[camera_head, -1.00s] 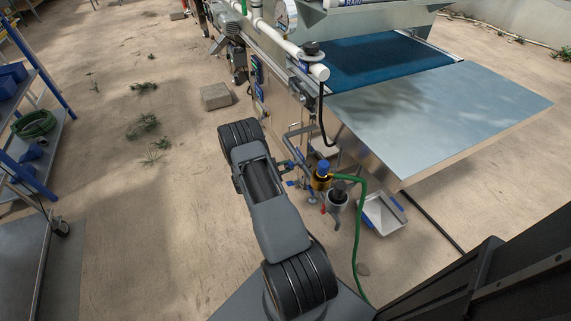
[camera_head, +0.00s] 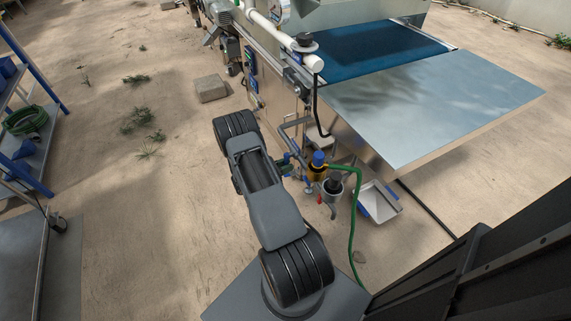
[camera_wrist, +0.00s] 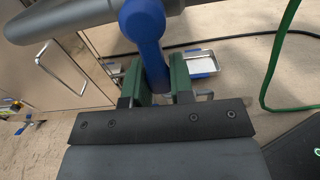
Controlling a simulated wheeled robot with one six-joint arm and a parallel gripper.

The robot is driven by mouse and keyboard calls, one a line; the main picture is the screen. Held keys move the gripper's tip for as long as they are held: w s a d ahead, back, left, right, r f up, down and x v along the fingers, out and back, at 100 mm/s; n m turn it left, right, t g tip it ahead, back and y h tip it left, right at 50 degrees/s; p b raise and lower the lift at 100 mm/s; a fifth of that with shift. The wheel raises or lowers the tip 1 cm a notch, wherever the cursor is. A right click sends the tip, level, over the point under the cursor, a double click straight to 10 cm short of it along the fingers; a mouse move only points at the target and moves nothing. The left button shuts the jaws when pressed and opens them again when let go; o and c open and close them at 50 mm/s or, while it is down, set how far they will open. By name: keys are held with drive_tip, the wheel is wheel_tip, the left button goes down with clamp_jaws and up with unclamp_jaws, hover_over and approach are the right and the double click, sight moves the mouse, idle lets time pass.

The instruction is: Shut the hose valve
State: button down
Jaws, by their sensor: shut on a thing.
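A blue valve lever (camera_wrist: 146,28) shows at the top middle of the wrist view, its rounded upper end in front of a grey pipe (camera_wrist: 60,18). My gripper (camera_wrist: 161,78) has its two green jaws on either side of the lever's lower part and is shut on it.
A brass fitting with a blue cap (camera_head: 317,168) and a silver one with a black top (camera_head: 333,190) stand just right of my arm. A white tray (camera_head: 380,203) lies on the floor beyond. The machine's metal table (camera_head: 440,105) overhangs to the right.

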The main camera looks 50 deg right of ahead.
drive_tip(key=shift+s, duration=0.1)
idle(0.4)
drive_tip(key=c, duration=1)
unclamp_jaws()
drive_tip(key=shift+a, duration=0.1)
drive_tip(key=p+v, duration=0.1)
drive_tip(key=v, duration=1.2)
drive_tip(key=shift+a, duration=0.35)
